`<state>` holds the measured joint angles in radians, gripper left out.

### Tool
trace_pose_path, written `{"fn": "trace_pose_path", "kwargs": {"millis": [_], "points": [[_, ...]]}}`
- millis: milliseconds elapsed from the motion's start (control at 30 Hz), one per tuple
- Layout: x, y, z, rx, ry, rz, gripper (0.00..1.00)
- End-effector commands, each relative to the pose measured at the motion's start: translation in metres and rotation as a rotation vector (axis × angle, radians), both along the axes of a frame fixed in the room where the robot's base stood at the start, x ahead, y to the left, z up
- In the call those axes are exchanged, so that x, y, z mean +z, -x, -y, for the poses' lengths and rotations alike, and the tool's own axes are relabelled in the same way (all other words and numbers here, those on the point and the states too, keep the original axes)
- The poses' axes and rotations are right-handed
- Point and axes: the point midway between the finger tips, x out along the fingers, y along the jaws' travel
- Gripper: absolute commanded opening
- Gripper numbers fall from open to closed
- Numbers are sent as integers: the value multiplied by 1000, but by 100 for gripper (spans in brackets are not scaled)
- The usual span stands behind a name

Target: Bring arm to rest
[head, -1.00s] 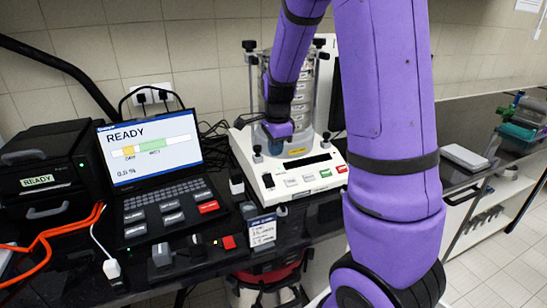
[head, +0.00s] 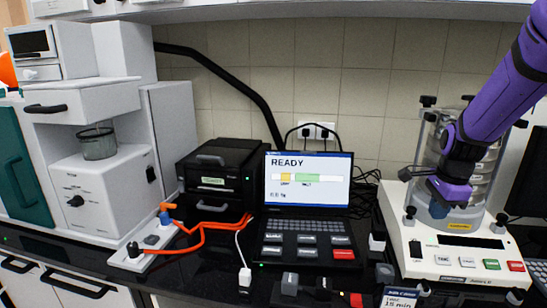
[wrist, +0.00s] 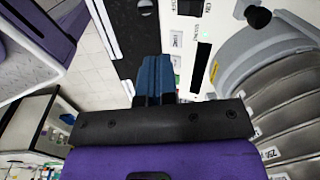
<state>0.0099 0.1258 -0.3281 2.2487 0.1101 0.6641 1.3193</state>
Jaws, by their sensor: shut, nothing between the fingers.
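My purple arm reaches in from the right edge of the head view. My gripper (head: 439,209) hangs in front of the sieve stack (head: 478,150) on the white sieve shaker (head: 400,232), above its front panel. In the wrist view my gripper (wrist: 153,68) shows its blue fingers together, with nothing between them. The shaker's white panel (wrist: 228,60) lies beyond the fingers, and the grey sieve stack (wrist: 265,80) fills the right side. Whether the fingers touch the shaker I cannot tell.
A laptop-like unit (head: 308,190) showing READY stands left of the shaker, beside a black box (head: 215,165). Orange cables (head: 205,227) run along the bench. A white machine with a glass jar (head: 98,143) stands far left. A small label stand (head: 400,299) is at the front.

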Motion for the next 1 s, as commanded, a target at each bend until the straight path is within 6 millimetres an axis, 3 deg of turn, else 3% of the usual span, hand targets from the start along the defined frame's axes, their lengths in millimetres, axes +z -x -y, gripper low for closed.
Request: {"fn": "trace_pose_path", "kwargs": {"millis": [200,500,767,1000], "points": [[53,33,-36,344,20,82,0],[109,94,-81,845,123,184,0],[140,154,-111,1266,280,244,0],[150,201,-128,1566,428,254,0]]}}
